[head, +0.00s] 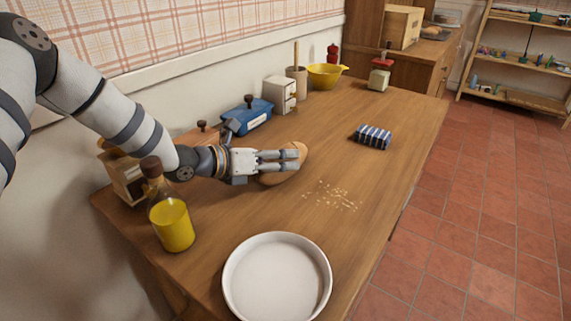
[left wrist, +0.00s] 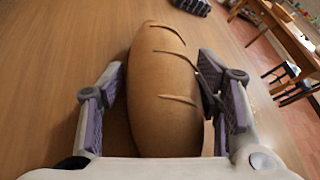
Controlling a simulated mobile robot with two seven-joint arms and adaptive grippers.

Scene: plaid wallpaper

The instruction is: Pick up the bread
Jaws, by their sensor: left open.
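The bread (head: 294,173) is a brown scored loaf on the wooden table, partly hidden by my left gripper in the head view. My left gripper (head: 297,160) reaches over it from the left. In the left wrist view the bread (left wrist: 164,90) lies lengthwise between the two fingers of my left gripper (left wrist: 163,105). The fingers are open, one on each side of the loaf. The right finger is very close to the loaf; I cannot tell if it touches. A gap shows at the left finger. My right gripper is not in view.
A white round dish (head: 277,278) and a bottle of yellow liquid (head: 172,224) stand at the near end of the table. Crumbs (head: 335,196) and a blue striped item (head: 373,137) lie right of the bread. A blue box (head: 247,116) stands behind near the wall.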

